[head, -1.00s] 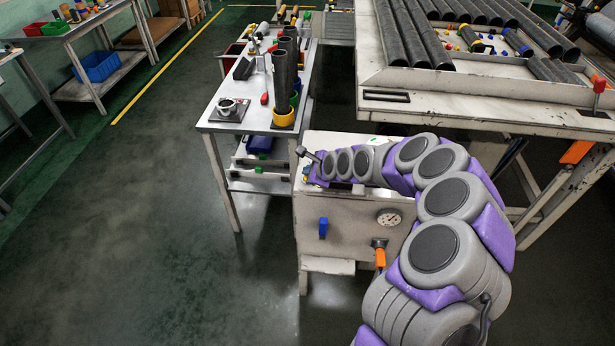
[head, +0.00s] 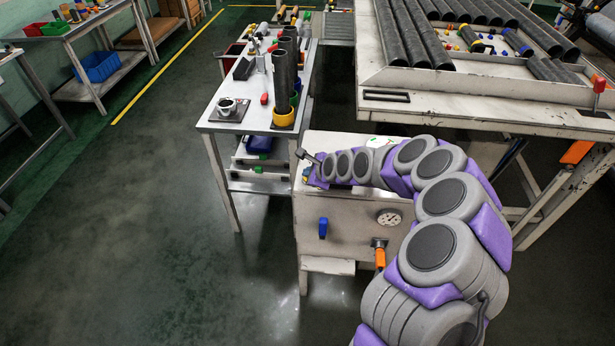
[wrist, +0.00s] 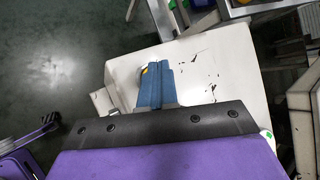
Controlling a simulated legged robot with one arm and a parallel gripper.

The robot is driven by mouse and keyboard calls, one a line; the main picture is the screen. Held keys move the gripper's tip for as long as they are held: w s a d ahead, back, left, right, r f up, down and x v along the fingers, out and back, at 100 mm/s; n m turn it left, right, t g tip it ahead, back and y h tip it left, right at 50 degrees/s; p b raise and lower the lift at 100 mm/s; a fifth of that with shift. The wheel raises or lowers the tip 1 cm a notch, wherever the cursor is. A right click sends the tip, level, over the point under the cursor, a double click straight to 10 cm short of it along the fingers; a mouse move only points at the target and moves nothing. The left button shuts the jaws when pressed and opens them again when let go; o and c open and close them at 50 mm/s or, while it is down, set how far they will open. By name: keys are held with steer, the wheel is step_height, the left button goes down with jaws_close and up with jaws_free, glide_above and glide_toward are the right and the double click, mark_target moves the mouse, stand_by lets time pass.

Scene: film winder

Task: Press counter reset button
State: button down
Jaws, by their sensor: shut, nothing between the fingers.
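The film winder's white cabinet (head: 345,225) stands under my arm, and its pale top (wrist: 205,60) fills the middle of the wrist view. My gripper (wrist: 156,70) shows as blue fingers pressed together, with nothing held between them. Its tips are over the left part of the cabinet top. A small yellow piece (wrist: 145,70) shows right at the fingertips; I cannot tell if it is the counter reset button or whether the fingers touch it. In the head view, my arm hides most of the cabinet top, and a small yellow spot (head: 306,178) shows near the arm's end.
A lever with a dark knob (head: 301,153) rises beside my arm's end. The cabinet front has a blue knob (head: 323,228), a gauge (head: 389,218) and an orange handle (head: 380,258). A tool table (head: 228,127) stands behind left; a large bench (head: 450,107) stands behind right.

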steer(key=shift+r, duration=0.15)
steer(key=shift+r+p, duration=0.75)
steer(key=shift+p, duration=0.1)
steer(key=shift+r+p, duration=1.95)
steer(key=shift+r, duration=0.55)
